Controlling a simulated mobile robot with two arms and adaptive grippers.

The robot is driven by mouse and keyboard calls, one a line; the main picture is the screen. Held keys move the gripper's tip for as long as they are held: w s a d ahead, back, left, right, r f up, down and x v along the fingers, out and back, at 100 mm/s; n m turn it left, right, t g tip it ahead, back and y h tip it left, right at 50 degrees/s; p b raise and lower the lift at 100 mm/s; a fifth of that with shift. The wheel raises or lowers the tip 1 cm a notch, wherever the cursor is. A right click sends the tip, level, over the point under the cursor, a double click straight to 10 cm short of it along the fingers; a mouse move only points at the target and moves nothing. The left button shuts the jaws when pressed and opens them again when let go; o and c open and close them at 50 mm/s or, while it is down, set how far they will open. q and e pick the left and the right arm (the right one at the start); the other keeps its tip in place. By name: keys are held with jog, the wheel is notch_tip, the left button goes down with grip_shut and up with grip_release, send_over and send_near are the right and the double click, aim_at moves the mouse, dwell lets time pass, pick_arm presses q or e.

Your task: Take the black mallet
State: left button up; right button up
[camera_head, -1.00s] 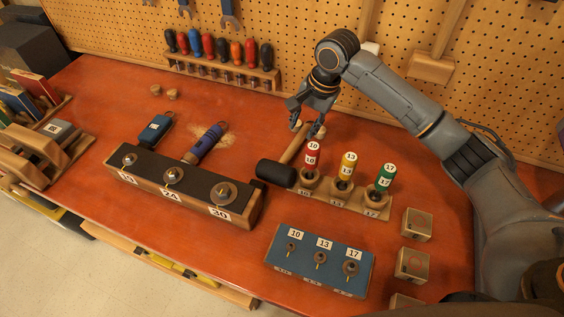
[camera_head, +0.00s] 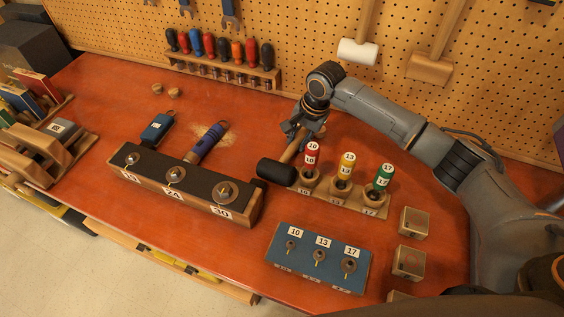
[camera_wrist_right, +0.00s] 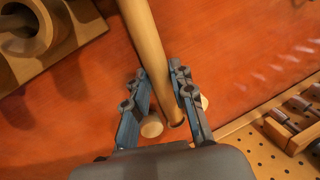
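The black mallet has a black head (camera_head: 276,172) lying on the orange bench, left of the red-handled driver. Its pale wooden handle (camera_head: 291,150) runs up and right into my right gripper (camera_head: 299,137). In the right wrist view, the handle (camera_wrist_right: 150,50) passes between the two fingers of the right gripper (camera_wrist_right: 160,85). Both fingers sit close against its sides, with no clear gap at the tips, and its end shows near the palm. My left gripper is not in view.
A wooden stand (camera_head: 345,200) with red, yellow and green drivers stands just right of the mallet head. A blue block (camera_head: 318,262) and a black-topped block (camera_head: 180,186) lie in front. The pegboard (camera_head: 310,30) rises behind. The bench's back middle is mostly clear.

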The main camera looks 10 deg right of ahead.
aim_at(298, 140)
grip_shut()
jog(key=shift+r, duration=0.2)
jog(key=w+a+b+v, duration=0.1)
jog(key=v, duration=0.7)
jog(key=w+a+r+b+v, duration=0.1)
jog(key=a+b+v, duration=0.1)
jog(key=v, duration=0.7)
jog(key=shift+w, duration=0.3)
jog(key=shift+r, duration=0.1)
jog(key=shift+o, duration=0.7)
grip_release()
grip_shut()
